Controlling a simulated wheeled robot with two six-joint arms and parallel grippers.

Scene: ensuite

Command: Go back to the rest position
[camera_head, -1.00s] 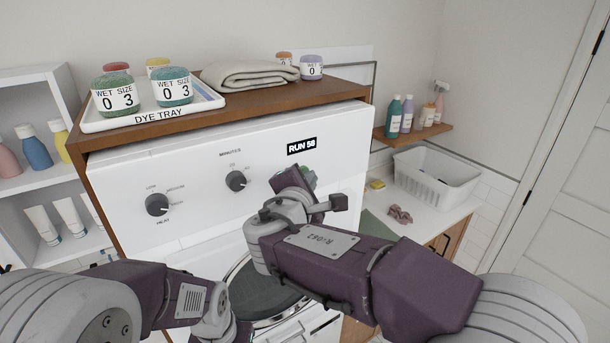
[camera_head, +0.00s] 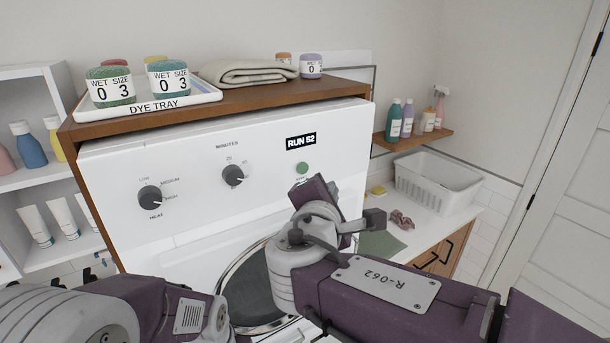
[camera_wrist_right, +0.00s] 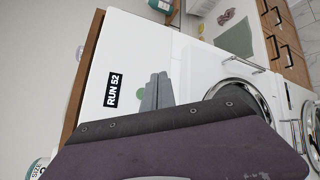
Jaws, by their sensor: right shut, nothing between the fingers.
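My right gripper (camera_wrist_right: 156,92) is shut with nothing between its grey fingers. In the right wrist view the fingers lie in front of the white dryer panel, close beside the green button (camera_wrist_right: 142,94). The dryer's display (camera_head: 301,141) reads RUN 52. My left arm fills the lower left of the head view, and its gripper does not show.
The dryer (camera_head: 120,190) stands in front of me with two dark knobs and a round door (camera_head: 235,290). A dye tray (camera_head: 88,112) with yarn balls and a folded cloth (camera_head: 245,73) sit on its wooden top. Shelves stand left; a counter with a white basket (camera_head: 435,180) is right.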

